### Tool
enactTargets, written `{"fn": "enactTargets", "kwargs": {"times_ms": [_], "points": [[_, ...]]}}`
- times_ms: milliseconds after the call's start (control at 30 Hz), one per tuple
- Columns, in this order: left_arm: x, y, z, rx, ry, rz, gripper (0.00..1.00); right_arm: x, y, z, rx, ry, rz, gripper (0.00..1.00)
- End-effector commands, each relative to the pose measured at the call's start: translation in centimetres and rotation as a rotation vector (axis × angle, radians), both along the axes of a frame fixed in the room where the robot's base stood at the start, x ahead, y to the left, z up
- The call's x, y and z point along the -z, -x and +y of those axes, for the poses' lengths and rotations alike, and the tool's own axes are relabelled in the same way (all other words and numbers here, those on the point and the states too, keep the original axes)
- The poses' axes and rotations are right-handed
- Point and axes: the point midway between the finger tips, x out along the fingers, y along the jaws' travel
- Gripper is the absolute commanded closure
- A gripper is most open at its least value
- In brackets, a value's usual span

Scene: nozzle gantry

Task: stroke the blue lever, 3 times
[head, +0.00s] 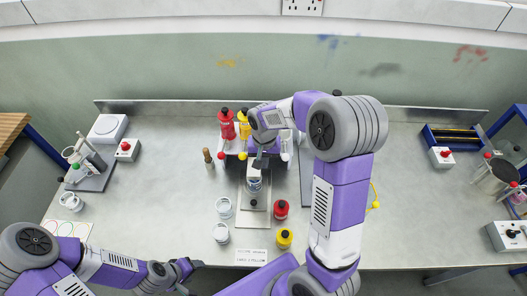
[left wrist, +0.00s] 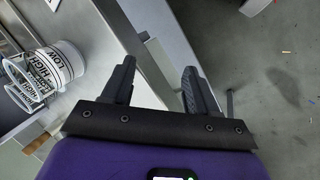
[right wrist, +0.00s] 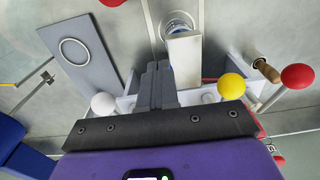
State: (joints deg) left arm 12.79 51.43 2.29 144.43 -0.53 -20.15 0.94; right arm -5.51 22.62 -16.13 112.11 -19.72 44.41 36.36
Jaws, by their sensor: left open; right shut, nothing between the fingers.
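My right gripper (head: 262,162) is shut and empty, reaching down at the front of the nozzle gantry (head: 229,146). In the right wrist view its closed fingers (right wrist: 158,72) lie among the ball-ended levers. A white ball (right wrist: 103,103) is on one side; a yellow ball (right wrist: 232,86) and a red ball (right wrist: 298,77) are on the other. I see no blue lever; my gripper and arm cover part of that row. A labelled cup (head: 254,185) stands in front of the gantry. My left gripper (head: 190,265) is open and empty near the front edge, also in the left wrist view (left wrist: 158,82).
Two cups (head: 222,207) (head: 221,234), a red bottle (head: 280,210) and a yellow bottle (head: 284,238) stand on the bench (head: 150,190). Red (head: 227,124) and yellow (head: 244,126) bottles top the gantry. The left bench has free room.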

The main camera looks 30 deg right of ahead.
Motion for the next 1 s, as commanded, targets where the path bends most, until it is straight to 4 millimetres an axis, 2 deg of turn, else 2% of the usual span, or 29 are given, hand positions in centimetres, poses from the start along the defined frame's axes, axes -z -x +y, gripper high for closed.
{"fn": "enactTargets", "kwargs": {"times_ms": [33,233,367,767,1000], "points": [[2.2,0.5,0.2,-0.010,-0.011,0.032,0.57,0.9,0.1,0.0,0.000,-0.001,0.005,1.00],[2.1,0.5,0.3,-0.010,-0.011,0.032,0.57,0.8,0.1,0.0,-0.001,0.000,0.004,1.00],[1.5,0.6,0.3,-0.010,-0.011,0.035,0.57,-0.2,0.1,0.1,-0.001,-0.001,0.003,1.00],[-1.9,0.9,0.3,-0.013,-0.014,0.050,0.57,-5.3,0.0,0.5,-0.006,0.000,0.001,1.00],[-2.4,0.9,0.2,-0.008,-0.011,0.046,0.57,-5.7,0.0,0.6,-0.005,-0.001,0.002,1.00]]}}
